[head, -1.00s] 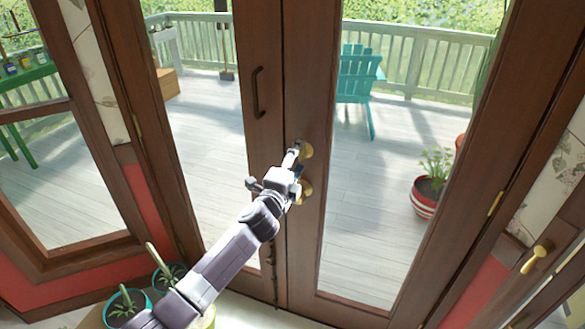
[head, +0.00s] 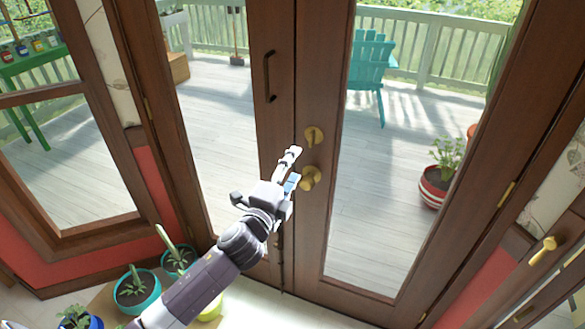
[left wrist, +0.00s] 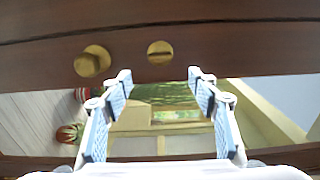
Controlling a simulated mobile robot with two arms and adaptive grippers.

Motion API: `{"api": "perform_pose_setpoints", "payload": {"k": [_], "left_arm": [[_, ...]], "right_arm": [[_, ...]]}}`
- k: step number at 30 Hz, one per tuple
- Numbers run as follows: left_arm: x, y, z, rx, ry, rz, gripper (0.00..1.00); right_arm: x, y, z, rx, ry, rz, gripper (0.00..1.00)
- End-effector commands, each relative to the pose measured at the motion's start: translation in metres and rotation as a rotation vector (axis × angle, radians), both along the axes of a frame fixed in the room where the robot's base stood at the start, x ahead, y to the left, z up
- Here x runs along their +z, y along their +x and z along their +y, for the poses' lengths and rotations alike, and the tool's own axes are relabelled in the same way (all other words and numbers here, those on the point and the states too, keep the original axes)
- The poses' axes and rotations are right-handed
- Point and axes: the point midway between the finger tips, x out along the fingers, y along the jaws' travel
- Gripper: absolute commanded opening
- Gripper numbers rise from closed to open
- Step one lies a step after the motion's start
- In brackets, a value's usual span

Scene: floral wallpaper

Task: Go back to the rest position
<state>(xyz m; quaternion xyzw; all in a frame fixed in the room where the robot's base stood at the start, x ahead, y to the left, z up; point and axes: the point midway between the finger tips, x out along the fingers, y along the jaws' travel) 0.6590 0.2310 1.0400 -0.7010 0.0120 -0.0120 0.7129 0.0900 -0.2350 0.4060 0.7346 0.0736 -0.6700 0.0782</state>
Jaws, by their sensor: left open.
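My left gripper (head: 292,168) is in front of the brown double door (head: 312,235), just left of its brass knob (head: 310,178) and below the round brass lock (head: 314,136). In the left wrist view my left gripper (left wrist: 160,95) is open and empty, its two padded fingers spread apart. The knob (left wrist: 92,61) and the lock (left wrist: 159,52) show there beyond the fingertips, apart from them. The door is closed. My right gripper is not in view.
Potted plants in teal pots (head: 138,291) stand on the floor at the lower left, below my left arm. A brass lever handle (head: 541,250) is at the right. Through the glass are a deck with a teal chair (head: 370,70) and a red striped pot (head: 434,188).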

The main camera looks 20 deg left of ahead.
Motion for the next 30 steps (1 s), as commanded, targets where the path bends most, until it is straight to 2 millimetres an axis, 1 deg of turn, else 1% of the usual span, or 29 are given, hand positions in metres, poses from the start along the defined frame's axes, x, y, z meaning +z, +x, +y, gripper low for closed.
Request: {"api": "perform_pose_setpoints", "payload": {"k": [9,11,13,14,17,18,20,21,22,23,24,26,27,29,30], "left_arm": [[-0.002,0.000,0.000,0.000,-0.002,0.004,0.55],[-0.011,0.001,0.002,0.003,-0.012,0.020,0.55],[-0.034,0.000,0.005,0.012,-0.040,0.060,0.55],[-0.048,0.000,0.007,0.016,-0.057,0.086,0.55],[-0.111,-0.007,0.015,0.044,-0.139,0.196,0.55],[-0.141,-0.013,0.019,0.061,-0.181,0.248,0.55],[-0.186,-0.024,0.024,0.088,-0.244,0.326,0.55],[-0.215,-0.034,0.028,0.108,-0.285,0.376,0.55],[-0.237,-0.042,0.030,0.125,-0.317,0.414,0.55],[-0.259,-0.052,0.032,0.143,-0.348,0.451,0.55],[-0.286,-0.065,0.034,0.167,-0.388,0.499,0.55],[-0.327,-0.088,0.036,0.206,-0.450,0.569,0.55],[-0.352,-0.104,0.038,0.234,-0.490,0.615,0.55],[-0.390,-0.132,0.039,0.281,-0.551,0.682,0.55],[-0.413,-0.152,0.040,0.313,-0.588,0.725,0.55]], "right_arm": [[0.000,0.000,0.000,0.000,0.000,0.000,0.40],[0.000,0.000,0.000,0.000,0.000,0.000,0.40],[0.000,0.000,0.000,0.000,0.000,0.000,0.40],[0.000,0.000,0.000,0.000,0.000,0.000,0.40],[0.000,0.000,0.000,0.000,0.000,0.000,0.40],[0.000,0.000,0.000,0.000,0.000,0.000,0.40],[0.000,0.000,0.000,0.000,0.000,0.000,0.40],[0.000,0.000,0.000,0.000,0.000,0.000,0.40],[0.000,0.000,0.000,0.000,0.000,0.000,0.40],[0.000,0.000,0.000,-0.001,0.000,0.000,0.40],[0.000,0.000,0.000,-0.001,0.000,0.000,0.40],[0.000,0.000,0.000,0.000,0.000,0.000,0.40],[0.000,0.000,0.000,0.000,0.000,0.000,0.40],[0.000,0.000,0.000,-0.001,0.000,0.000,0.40],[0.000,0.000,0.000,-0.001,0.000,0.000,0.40]]}}
